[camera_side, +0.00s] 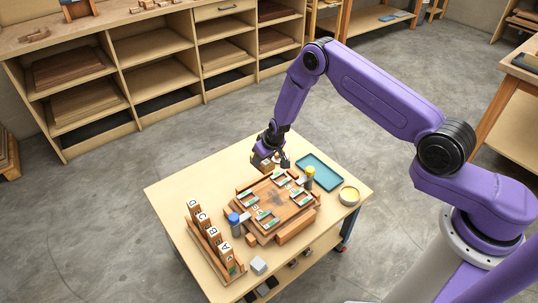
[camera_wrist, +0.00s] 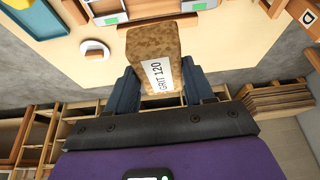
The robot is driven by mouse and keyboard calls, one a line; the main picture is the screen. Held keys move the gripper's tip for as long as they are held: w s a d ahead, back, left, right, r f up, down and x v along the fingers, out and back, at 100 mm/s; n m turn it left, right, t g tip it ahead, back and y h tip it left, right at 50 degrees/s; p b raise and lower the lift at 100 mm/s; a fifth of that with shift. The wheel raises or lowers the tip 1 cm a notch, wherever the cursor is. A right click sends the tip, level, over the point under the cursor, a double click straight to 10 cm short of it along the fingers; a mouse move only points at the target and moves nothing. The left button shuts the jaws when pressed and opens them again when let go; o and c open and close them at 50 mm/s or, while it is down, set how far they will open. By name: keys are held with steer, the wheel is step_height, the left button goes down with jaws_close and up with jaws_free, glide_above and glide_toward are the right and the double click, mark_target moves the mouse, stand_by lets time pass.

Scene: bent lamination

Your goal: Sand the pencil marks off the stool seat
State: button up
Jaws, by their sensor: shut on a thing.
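My gripper (camera_wrist: 160,90) is shut on a tan, speckled sanding block (camera_wrist: 153,48) with a white label reading GRIT 120. In the side view my gripper (camera_side: 269,158) is at the far edge of the work table, beyond the wooden assembly. That brown wooden assembly (camera_side: 272,207) lies mid-table with several small framed pieces with green parts on it. I cannot tell for certain which part is the stool seat. The block hides part of the table in the wrist view.
The table's left corner is clear.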

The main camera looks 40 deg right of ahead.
mark_target(264, 165)
steer(key=shift+d+f, duration=0.1)
steer(key=shift+f, duration=5.4)
steer(key=shift+s+f, duration=0.45)
steer(key=shift+s, duration=0.05)
steer(key=shift+c, duration=0.3)
steer(key=shift+s+f, duration=0.1)
steer(key=shift+s, duration=6.2)
steer(key=shift+w, duration=6.8)
step_height(264, 165, up, 2)
steer(key=shift+r, duration=3.05)
